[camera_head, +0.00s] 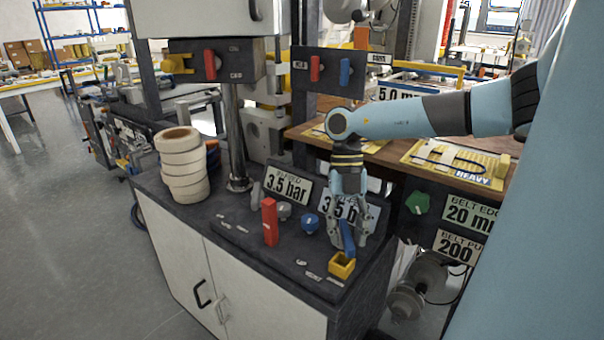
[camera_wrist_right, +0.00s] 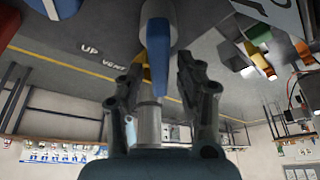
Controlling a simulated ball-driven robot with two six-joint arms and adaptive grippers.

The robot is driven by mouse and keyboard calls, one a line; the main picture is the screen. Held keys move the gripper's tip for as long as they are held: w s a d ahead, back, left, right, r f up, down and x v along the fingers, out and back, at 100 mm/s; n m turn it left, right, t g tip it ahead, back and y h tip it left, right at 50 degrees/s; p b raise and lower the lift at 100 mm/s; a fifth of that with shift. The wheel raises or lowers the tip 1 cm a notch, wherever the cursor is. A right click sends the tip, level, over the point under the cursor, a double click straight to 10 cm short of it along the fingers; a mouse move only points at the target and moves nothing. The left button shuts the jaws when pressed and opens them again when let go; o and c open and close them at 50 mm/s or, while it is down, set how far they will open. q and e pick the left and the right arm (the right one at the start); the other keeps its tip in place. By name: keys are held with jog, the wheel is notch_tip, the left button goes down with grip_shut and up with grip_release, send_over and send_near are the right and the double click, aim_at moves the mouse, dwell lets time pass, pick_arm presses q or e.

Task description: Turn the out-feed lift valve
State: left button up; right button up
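A blue lever (camera_head: 347,238) stands on the dark console top near its right front corner; I take it for the out-feed lift valve, though no label I can read names it. My right gripper (camera_head: 348,232) reaches down over it from above. In the right wrist view the blue lever (camera_wrist_right: 158,70) lies between the two fingers of the right gripper (camera_wrist_right: 160,75), with a gap on each side. The fingers are open. The words UP and VENT (camera_wrist_right: 102,58) are on the surface beside it. My left gripper is not in view.
Two pressure plates (camera_head: 287,187) stand behind. A stack of pale rolls (camera_head: 182,165) sits at the left. The console's front edge is near.

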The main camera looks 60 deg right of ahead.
jog(key=shift+r, duration=0.1)
jog(key=v, duration=1.1)
jog(key=shift+d+r, duration=0.2)
jog(key=shift+r, duration=0.1)
jog(key=shift+w, duration=0.15)
